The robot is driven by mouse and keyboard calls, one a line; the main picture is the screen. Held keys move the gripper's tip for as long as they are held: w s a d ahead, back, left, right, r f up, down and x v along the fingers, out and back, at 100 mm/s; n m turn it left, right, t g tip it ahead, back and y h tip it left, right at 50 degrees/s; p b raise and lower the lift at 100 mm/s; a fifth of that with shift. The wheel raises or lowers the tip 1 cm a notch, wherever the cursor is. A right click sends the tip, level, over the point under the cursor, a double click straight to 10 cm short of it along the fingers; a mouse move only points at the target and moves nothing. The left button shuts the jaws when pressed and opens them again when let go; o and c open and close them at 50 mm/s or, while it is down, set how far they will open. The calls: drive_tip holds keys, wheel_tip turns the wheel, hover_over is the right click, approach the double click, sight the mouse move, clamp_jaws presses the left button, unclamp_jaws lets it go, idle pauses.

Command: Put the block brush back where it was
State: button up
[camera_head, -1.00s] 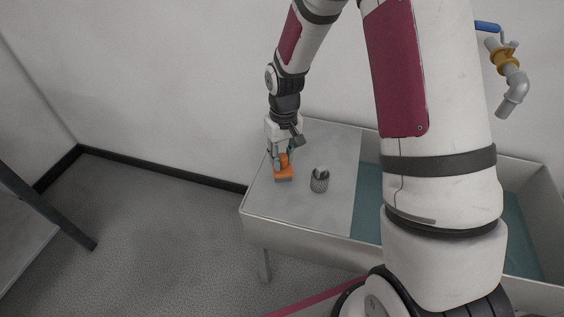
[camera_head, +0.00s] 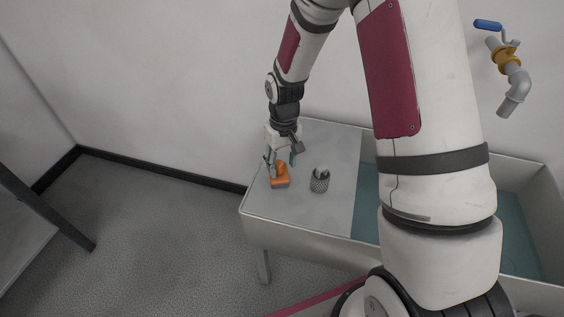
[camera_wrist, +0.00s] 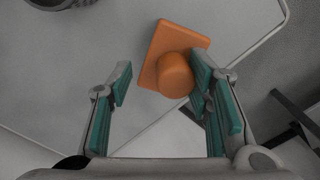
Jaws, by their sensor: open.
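The orange block brush (camera_head: 280,180) stands on the grey top at the left end of the sink unit, its rounded handle up. In the wrist view the brush (camera_wrist: 174,62) shows a flat orange base with a round knob, near the right finger. My gripper (camera_head: 280,163) is above and just behind the brush. In the wrist view my gripper (camera_wrist: 165,95) is open, its teal finger pads wide apart. The brush's knob is close to the right pad; I cannot tell whether they touch. Nothing is held.
A dark mesh cup (camera_head: 320,181) stands on the grey top to the right of the brush. The sink basin (camera_head: 366,205) lies further right, partly behind my arm. A blue-handled valve tap (camera_head: 508,65) is on the wall. The front of the grey top is clear.

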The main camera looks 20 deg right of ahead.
wheel_tip(320, 180, up, 12)
drive_tip(key=p, duration=0.2)
drive_tip(key=shift+d, duration=0.15)
drive_tip(key=shift+r, duration=0.1)
drive_tip(key=o, duration=1.3)
wheel_tip(320, 180, up, 12)
drive_tip(key=shift+d, duration=0.15)
clamp_jaws()
